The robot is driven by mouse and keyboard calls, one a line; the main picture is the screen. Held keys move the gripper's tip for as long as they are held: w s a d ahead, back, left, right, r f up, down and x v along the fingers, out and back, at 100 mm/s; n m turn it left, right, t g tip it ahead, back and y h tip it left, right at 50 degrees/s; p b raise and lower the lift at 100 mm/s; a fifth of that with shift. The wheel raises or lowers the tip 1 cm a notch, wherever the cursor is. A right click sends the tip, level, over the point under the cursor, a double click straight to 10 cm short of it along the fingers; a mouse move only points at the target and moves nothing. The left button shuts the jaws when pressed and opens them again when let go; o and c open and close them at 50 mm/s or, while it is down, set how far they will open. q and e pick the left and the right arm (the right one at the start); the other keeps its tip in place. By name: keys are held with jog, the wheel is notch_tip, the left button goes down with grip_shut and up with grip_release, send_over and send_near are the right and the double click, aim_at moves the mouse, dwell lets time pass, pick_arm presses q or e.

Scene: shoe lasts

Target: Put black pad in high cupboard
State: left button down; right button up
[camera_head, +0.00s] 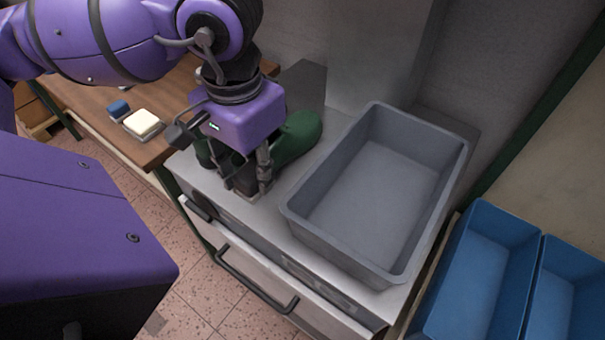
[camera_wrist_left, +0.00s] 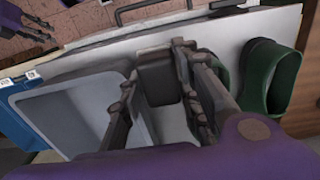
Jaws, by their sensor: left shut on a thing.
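My left gripper (camera_head: 248,190) is low over the front left of the white cabinet top (camera_head: 275,207), its fingers pointing down. It is shut on the black pad, which shows as a dark block (camera_wrist_left: 158,82) between the fingers in the left wrist view. In the head view the fingers mostly hide the pad. I cannot tell whether the pad still touches the cabinet top. A dark gripper (camera_wrist_left: 28,28), seemingly my right one, shows at the top left of the left wrist view, away from the pad. No high cupboard can be made out.
A grey bin (camera_head: 375,190) stands right of my left gripper. Green boots (camera_head: 298,136) stand close behind it. A wooden table (camera_head: 100,98) at left holds a cream block (camera_head: 142,122) and a blue block (camera_head: 118,107). Blue bins (camera_head: 488,265) are at lower right.

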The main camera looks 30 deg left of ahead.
pick_arm(q)
jog(key=shift+w+f+b, duration=0.2)
jog(key=shift+w+b, duration=0.1)
jog(key=shift+b, duration=0.35)
jog(key=w+d+f, duration=0.1)
jog(key=w, duration=0.4)
send_over(296, 187)
jog(key=f, duration=0.5)
jog(key=shift+s+f+p, duration=0.25)
jog(key=shift+s+p, duration=0.1)
jog(key=shift+s, duration=0.05)
jog(key=f, duration=0.4)
jog(key=shift+w, duration=0.35)
pick_arm(e)
jog(key=shift+w+d+f, duration=0.1)
jog(key=shift+w+f, duration=0.05)
jog(key=shift+w, duration=0.35)
pick_arm(q)
jog(key=shift+f, duration=0.3)
jog(key=c, duration=1.6)
grip_release()
jog(key=shift+r, duration=0.1)
pick_arm(e)
jog(key=shift+f, duration=0.2)
